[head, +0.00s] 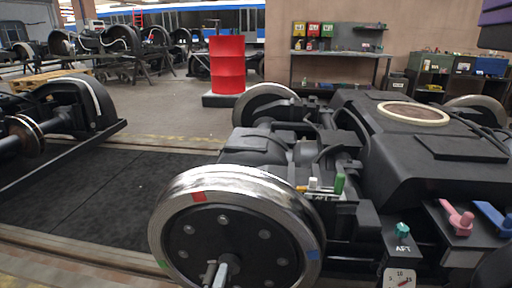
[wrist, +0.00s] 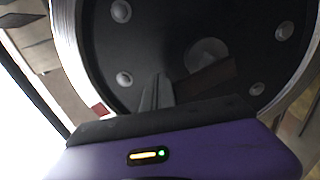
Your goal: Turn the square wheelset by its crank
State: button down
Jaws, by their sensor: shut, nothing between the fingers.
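The near wheel (head: 232,230) of the wheelset stands at lower centre in the head view, with a bright steel rim and a black bolted face. Its rim has a red mark (head: 199,197) near the top, a blue one at right and a green one at lower left. The crank (head: 226,270) juts from the hub and is cut off by the frame's bottom. In the wrist view the wheel face (wrist: 185,35) fills most of the picture. My gripper (wrist: 158,90) is shut and empty in front of it. Contact with the crank cannot be told.
A black bogie frame (head: 425,140) fills the right, with a teal knob (head: 403,229), a pink tool (head: 457,217) and a blue tool (head: 492,216). Another wheelset (head: 75,110) stands at left. A red drum (head: 227,64) and workbench (head: 340,54) are behind. Dark floor mats at left are clear.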

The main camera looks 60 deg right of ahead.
aim_at(210, 273)
dwell(0.4)
jog(key=shift+w+a+b, duration=0.3)
jog(key=shift+w+b, duration=0.3)
jog(key=shift+w, duration=0.25)
jog(key=shift+w+f, duration=0.15)
jog(key=shift+w+a+b, duration=0.3)
jog(key=shift+w+b, duration=0.45)
jog(key=shift+f, duration=0.15)
jog(key=shift+w+a+f+b, duration=0.15)
jog(key=shift+w+b, duration=0.25)
jog(key=shift+b, duration=0.1)
jog(key=shift+w+a+f+b, duration=0.15)
jog(key=shift+w+b, duration=0.2)
jog(key=shift+b, duration=0.1)
jog(key=shift+w+a+f+b, duration=0.25)
jog(key=shift+w+f+b, duration=0.4)
jog(key=shift+b, duration=0.4)
jog(key=shift+w+a+f+b, duration=0.25)
jog(key=shift+w+f+b, duration=0.4)
jog(key=shift+b, duration=0.4)
dwell(0.9)
